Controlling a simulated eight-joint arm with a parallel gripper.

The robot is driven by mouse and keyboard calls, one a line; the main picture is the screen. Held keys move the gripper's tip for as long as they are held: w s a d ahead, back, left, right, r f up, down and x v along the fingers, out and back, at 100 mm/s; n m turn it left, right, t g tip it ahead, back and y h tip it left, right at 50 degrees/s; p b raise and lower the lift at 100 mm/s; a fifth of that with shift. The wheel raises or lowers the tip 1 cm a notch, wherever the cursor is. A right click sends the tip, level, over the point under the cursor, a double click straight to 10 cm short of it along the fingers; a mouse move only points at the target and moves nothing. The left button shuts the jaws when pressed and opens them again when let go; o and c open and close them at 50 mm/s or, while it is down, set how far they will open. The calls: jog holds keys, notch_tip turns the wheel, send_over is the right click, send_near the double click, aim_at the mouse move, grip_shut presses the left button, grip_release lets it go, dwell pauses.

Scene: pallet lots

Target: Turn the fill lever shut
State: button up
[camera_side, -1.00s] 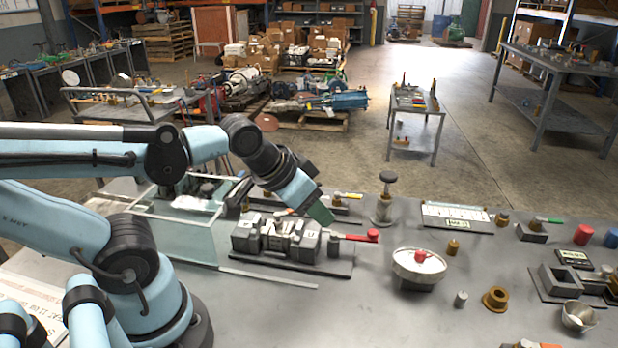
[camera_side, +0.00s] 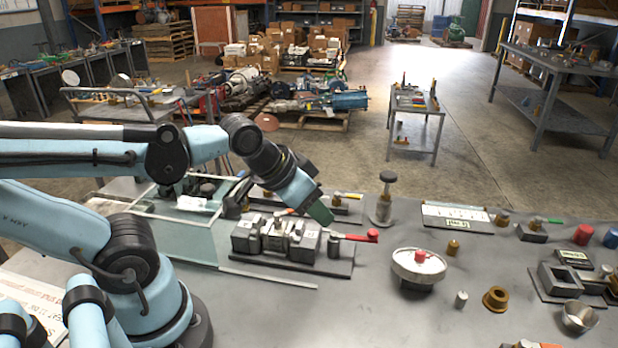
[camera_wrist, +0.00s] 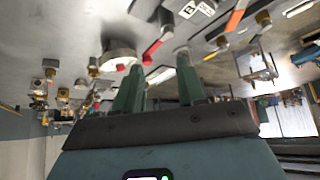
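A lever with a red handle (camera_side: 360,237) sticks out to the right from the grey valve block (camera_side: 275,240) in the side view. It also shows in the wrist view (camera_wrist: 153,48), just beyond my fingertips. A lever with a green handle (camera_side: 549,220) is at the right, and one with a yellow handle (camera_side: 350,195) lies behind the block. I cannot read which is the fill lever. My gripper (camera_side: 320,213) is above and behind the block's right end, near the red lever. In the wrist view its two green fingers (camera_wrist: 158,76) are apart, with nothing between them.
A round white dish with a red knob (camera_side: 418,266) stands right of the red lever. A post with a dark round top (camera_side: 386,195) stands behind it. A glass-walled tank (camera_side: 185,238) is left of the block.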

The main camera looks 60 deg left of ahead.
dwell(0.4)
notch_tip(320, 180, up, 3)
jog(key=n+g, duration=0.7)
jog(key=n, duration=0.2)
send_over(241, 173)
notch_tip(241, 173, down, 12)
jog(key=shift+r, duration=0.1)
grip_shut()
